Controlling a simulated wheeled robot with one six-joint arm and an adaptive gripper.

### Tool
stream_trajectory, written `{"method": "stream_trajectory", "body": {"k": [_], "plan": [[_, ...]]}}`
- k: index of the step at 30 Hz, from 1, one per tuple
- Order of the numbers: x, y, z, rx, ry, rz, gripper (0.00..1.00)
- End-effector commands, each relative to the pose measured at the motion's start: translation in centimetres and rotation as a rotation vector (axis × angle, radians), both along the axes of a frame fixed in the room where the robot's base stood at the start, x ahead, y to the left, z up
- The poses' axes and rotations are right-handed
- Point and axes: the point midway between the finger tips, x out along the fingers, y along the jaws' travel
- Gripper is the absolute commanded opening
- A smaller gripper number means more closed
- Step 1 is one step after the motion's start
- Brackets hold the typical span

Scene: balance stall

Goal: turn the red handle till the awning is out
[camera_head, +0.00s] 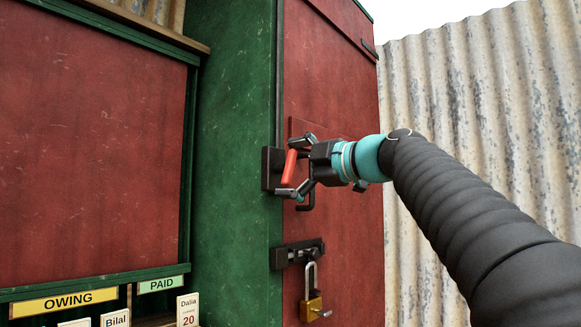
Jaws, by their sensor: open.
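The red handle (289,167) is a short red bar at a black mounting plate (267,169) on the edge of the green post. My gripper (292,166) is at the handle, with its fingers apart, one above and one below the red grip. The grip lies between the fingers; I cannot tell whether either finger touches it. Part of the crank behind my gripper is hidden. The awning cannot be made out in this view.
Below the handle are a black hasp (298,254) and a brass padlock (312,306) with a key. A corrugated metal wall (480,110) stands at the right. At lower left are an OWING sign (65,302), a PAID sign (161,285) and name cards (187,311).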

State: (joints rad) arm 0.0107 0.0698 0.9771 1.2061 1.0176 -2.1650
Motion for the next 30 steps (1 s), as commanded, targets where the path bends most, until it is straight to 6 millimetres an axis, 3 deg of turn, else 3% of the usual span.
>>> {"method": "stream_trajectory", "body": {"k": [2, 8, 9, 20, 30], "plan": [[0.00, -0.01, -0.01, 0.000, 0.000, 0.000, 1.00], [-0.01, -0.02, -0.01, 0.000, 0.000, 0.000, 0.50], [-0.01, -0.01, -0.01, 0.000, 0.000, 0.000, 0.48], [0.01, -0.05, -0.12, 0.030, 0.040, -0.001, 0.48], [0.04, 0.00, -0.21, 0.176, 0.228, -0.001, 0.48]]}}
